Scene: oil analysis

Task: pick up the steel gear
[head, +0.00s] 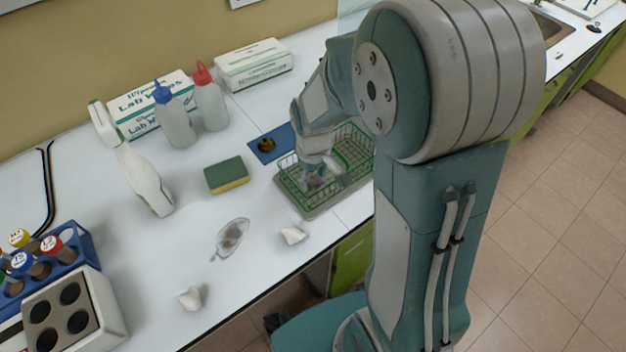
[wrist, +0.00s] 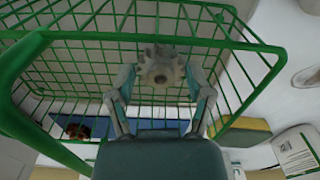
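The steel gear (wrist: 160,68) is grey and toothed, with a dark centre hole. In the wrist view it sits between the two fingertips of my gripper (wrist: 160,76), which appear to touch it from both sides. The gear and fingers are at the green wire basket (wrist: 40,48), with its bars around and behind them. In the head view my gripper (head: 316,182) reaches down inside the basket (head: 282,188). The gear cannot be made out clearly there, and how far it is from the basket floor cannot be told.
A blue tray (head: 284,136) with a dark and gold item lies behind the basket. A green and yellow sponge (head: 227,175) is to its left. Crumpled white pieces (head: 293,235) lie near the front edge. Bottles (head: 174,122) and boxes (head: 253,64) stand farther back.

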